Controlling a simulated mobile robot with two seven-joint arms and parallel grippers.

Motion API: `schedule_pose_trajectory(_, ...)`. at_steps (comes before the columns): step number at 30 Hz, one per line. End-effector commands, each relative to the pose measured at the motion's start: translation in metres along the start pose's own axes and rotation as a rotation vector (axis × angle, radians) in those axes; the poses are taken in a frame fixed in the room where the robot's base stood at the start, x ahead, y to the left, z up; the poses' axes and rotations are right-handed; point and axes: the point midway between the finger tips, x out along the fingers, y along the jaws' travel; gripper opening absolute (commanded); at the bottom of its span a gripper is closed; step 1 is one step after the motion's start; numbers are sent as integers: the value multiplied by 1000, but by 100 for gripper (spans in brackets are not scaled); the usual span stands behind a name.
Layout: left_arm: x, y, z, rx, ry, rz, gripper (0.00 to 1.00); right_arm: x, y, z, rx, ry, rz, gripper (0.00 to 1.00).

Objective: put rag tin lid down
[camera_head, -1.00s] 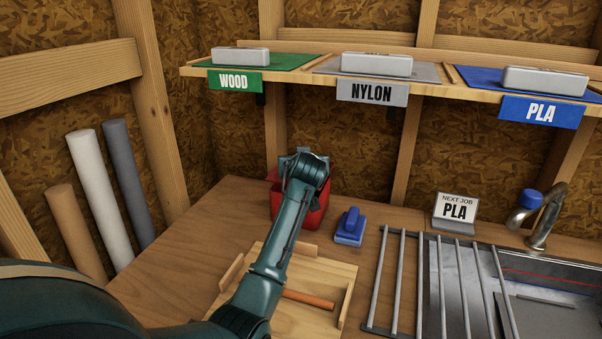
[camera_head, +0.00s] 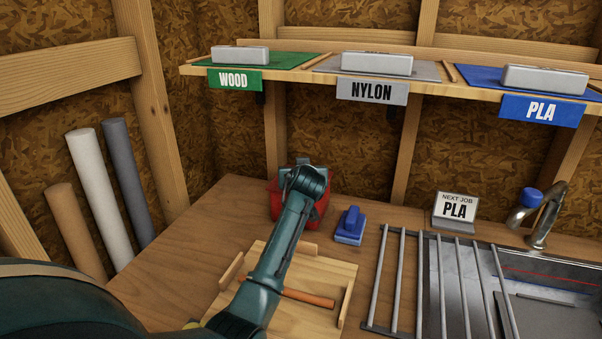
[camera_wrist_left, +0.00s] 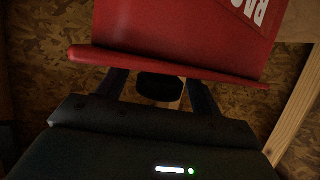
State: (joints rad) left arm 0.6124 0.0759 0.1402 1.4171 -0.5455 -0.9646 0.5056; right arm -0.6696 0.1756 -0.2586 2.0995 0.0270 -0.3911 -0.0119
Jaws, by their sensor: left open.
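The red rag tin (camera_head: 318,214) stands on the bench near the back wall, partly hidden behind my left arm. In the left wrist view the tin (camera_wrist_left: 180,30) fills the top, its white label upside down. The red rag tin lid (camera_wrist_left: 105,58) shows there as a thin edge lying against the tin. A dark round knob (camera_wrist_left: 160,86) sits at the lid between the two fingers of my left gripper (camera_wrist_left: 162,92), which is open. In the head view this gripper (camera_head: 303,168) is at the top of the tin, mostly hidden by the wrist. My right gripper is not in view.
A blue-handled block (camera_head: 350,227) stands just right of the tin. A wooden tray (camera_head: 300,315) with an orange-brown rod lies below my left arm. A metal rack (camera_head: 400,285) and a tap (camera_head: 540,220) are at right. A shelf (camera_head: 300,75) overhangs the bench.

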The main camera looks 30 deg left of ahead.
Motion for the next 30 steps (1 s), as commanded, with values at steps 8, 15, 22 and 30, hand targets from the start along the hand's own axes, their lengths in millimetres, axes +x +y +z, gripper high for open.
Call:
schedule_pose_trajectory(8,-14,1,-3,0,2,2,66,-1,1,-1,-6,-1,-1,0)
schedule_pose_trajectory(15,-59,1,-3,-2,1,1,66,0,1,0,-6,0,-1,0)
schedule_pose_trajectory(22,-102,1,-3,-2,1,1,66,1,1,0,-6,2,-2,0)
schedule_pose_trajectory(30,-121,0,-4,-1,1,-1,66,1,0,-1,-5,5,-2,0)
